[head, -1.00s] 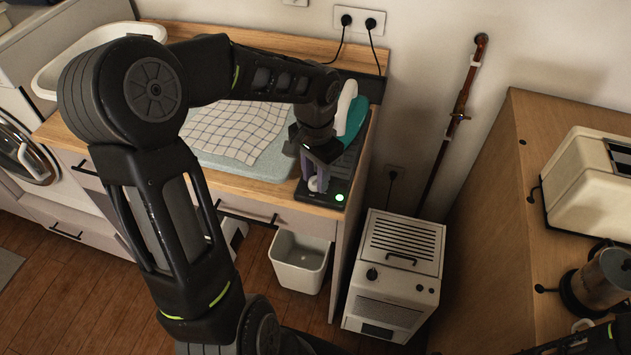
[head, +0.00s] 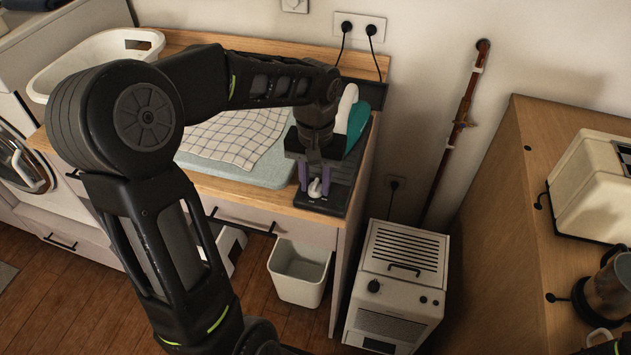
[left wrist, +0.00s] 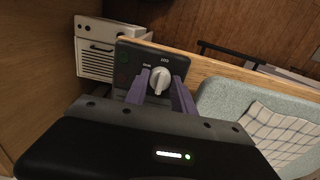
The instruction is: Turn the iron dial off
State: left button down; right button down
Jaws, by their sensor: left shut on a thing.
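The iron dial (head: 315,188) is a small white knob on the dark iron station (head: 335,200), at the front right corner of the wooden counter. My left gripper (head: 314,178) reaches down over it, with its purple fingers on either side of the knob. In the left wrist view, the dial (left wrist: 160,80) sits between the fingers of my left gripper (left wrist: 160,92), which is shut on it. Small markings above the knob are too small to read surely. The white and teal iron (head: 358,125) rests behind the gripper, partly hidden. My right gripper is not in view.
A grey ironing pad (head: 265,172) with a checked cloth (head: 235,135) lies left of the station. A white bin (head: 300,270) and a white heater (head: 402,265) stand on the floor. A wooden cabinet (head: 530,180) with a cream toaster (head: 590,190) is at the right.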

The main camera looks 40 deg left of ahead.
aim_at(315, 183)
pick_arm(q)
jog(key=c, duration=1.3)
grip_release()
jog(key=shift+c, duration=0.2)
jog(key=shift+r, duration=0.15)
notch_tip(315, 183, up, 8)
jog(key=shift+f+b, duration=0.2)
jog(key=shift+b, duration=0.15)
